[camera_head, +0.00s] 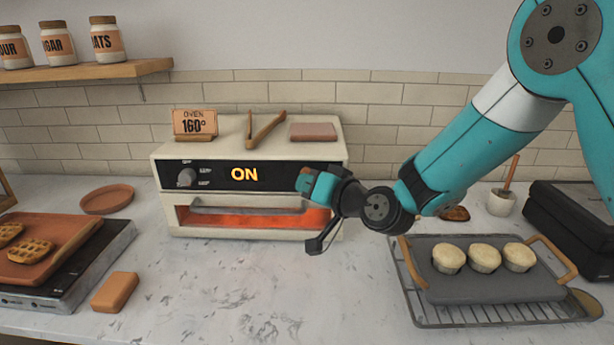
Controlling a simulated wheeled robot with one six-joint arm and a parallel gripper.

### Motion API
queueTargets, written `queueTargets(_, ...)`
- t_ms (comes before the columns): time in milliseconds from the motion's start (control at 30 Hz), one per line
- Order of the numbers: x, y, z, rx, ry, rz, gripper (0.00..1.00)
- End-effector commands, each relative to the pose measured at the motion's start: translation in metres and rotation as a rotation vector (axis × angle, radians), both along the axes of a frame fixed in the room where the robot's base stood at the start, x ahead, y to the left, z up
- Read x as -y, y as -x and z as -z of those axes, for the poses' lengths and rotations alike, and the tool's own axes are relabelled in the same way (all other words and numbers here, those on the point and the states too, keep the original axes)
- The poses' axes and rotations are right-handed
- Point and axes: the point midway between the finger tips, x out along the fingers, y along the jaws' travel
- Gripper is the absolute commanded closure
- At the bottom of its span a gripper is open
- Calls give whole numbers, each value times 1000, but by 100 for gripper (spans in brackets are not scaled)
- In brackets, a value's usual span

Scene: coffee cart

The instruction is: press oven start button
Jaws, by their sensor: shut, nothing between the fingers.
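The white oven (250,155) stands on the counter against the tiled wall. Its black front panel has a knob (186,177) at the left and a lit orange "ON" display (245,174) in the middle. The oven window (250,216) below glows orange behind a grey handle. My gripper (307,181) is in front of the right part of the panel, with its tip close to it. It is shut and empty. I cannot tell whether it touches the panel. The start button is not visible; the right end of the panel is hidden behind my gripper.
A grey muffin tray (465,292) with three muffins sits on a wire rack at the right. A waffle board (40,262) lies at the left. An orange block (115,291) and a round dish (106,199) are nearby. The front middle counter is clear.

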Motion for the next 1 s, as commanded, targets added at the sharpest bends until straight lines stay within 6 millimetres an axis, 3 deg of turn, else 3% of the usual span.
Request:
queueTargets(567,-1,14,1,-1,0,-2,100)
queueTargets(1000,-3,56,1,-2,0,-2,100)
